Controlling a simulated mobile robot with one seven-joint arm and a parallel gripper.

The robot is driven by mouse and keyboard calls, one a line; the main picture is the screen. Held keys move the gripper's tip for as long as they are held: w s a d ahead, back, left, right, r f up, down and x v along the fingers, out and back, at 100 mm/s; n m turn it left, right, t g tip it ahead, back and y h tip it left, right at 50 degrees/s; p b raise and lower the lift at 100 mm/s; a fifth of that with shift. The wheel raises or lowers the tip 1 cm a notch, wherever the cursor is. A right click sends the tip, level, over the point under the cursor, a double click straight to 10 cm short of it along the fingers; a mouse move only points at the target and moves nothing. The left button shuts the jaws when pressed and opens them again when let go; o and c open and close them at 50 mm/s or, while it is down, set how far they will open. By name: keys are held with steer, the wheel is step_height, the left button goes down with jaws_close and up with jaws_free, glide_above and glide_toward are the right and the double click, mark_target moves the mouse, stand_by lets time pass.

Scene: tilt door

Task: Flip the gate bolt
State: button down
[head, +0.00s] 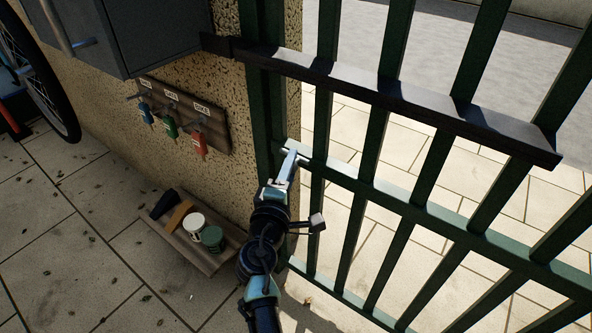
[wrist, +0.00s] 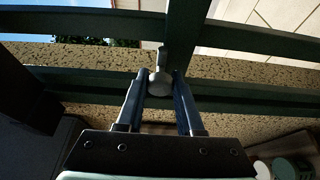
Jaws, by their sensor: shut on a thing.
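The green gate (head: 415,190) of upright bars and cross rails fills the right side of the head view. In the head view my gripper (head: 292,153) is at the gate's left edge, by the middle rail next to the wall. In the wrist view my gripper (wrist: 159,82) has its two fingers on either side of the bolt's pale round knob (wrist: 160,87) and is shut on it. A short pale stem rises from the knob in front of a green upright. In the head view the fingers mostly hide the bolt, and its exact position cannot be told.
A dark flat bar (head: 400,97) crosses the gate above my gripper. A board with several hanging keys (head: 170,122) and a grey cabinet (head: 160,35) are on the wall. A low wooden tray (head: 185,250) with cups stands on the floor left of my arm.

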steer(key=shift+w+a+r+b, duration=0.1)
steer(key=shift+w+a+b, duration=0.1)
steer(key=shift+w+a, duration=0.3)
steer(key=shift+w+a+b, duration=0.2)
steer(key=shift+w+a, duration=0.05)
steer(key=shift+a, duration=0.35)
steer(key=c, duration=0.5)
jaws_free()
steer(key=shift+c, duration=0.2)
steer(key=shift+s, duration=0.1)
steer(key=p+v, duration=0.3)
steer(key=v, duration=0.9)
steer(key=shift+s+a, duration=0.15)
steer(key=shift+s, duration=0.2)
